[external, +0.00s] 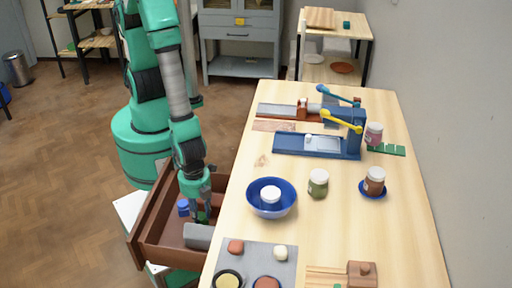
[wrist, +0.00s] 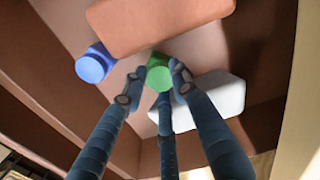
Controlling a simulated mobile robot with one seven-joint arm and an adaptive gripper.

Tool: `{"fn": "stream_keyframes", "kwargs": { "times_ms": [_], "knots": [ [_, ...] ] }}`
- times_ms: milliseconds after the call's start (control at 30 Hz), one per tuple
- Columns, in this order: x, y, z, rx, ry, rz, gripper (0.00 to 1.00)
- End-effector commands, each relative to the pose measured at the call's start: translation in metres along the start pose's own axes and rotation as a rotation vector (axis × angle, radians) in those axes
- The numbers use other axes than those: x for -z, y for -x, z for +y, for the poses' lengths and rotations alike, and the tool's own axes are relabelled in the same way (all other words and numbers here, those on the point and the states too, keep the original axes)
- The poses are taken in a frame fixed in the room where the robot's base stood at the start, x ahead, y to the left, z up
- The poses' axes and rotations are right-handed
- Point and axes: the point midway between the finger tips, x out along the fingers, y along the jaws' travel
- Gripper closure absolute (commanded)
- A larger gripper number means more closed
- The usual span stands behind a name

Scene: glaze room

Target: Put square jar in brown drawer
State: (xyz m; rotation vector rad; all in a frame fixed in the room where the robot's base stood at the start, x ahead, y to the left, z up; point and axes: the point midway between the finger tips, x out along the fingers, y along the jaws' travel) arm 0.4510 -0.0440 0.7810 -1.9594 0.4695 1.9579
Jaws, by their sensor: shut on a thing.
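My gripper (external: 201,214) reaches down inside the open brown drawer (external: 148,243). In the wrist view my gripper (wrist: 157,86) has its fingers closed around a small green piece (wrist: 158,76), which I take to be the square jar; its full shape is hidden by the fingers. The green piece also shows faintly at the fingertips in the external view (external: 203,214). It is low in the drawer; I cannot tell whether it touches the bottom. The drawer's inside also fills the wrist view (wrist: 60,120).
In the drawer lie a blue piece (wrist: 92,66), a pinkish-brown block (wrist: 155,22) and a pale grey block (wrist: 212,98), close around the fingers. The table (external: 330,225) beside it holds a blue bowl (external: 285,205), a green jar (external: 318,185) and a brown jar (external: 375,180).

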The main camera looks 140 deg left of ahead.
Motion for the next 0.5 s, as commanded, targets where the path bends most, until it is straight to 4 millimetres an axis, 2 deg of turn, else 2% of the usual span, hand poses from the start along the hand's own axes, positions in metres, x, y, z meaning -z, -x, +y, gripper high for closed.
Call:
{"fn": "stream_keyframes", "kwargs": {
  "times_ms": [467, 500],
  "knots": [
    [0.0003, -0.0049, -0.0001, 0.0, 0.0, 0.0, 1.0],
    [0.0002, -0.0043, -0.0001, 0.0, 0.0, 0.0, 0.64]
  ]
}}
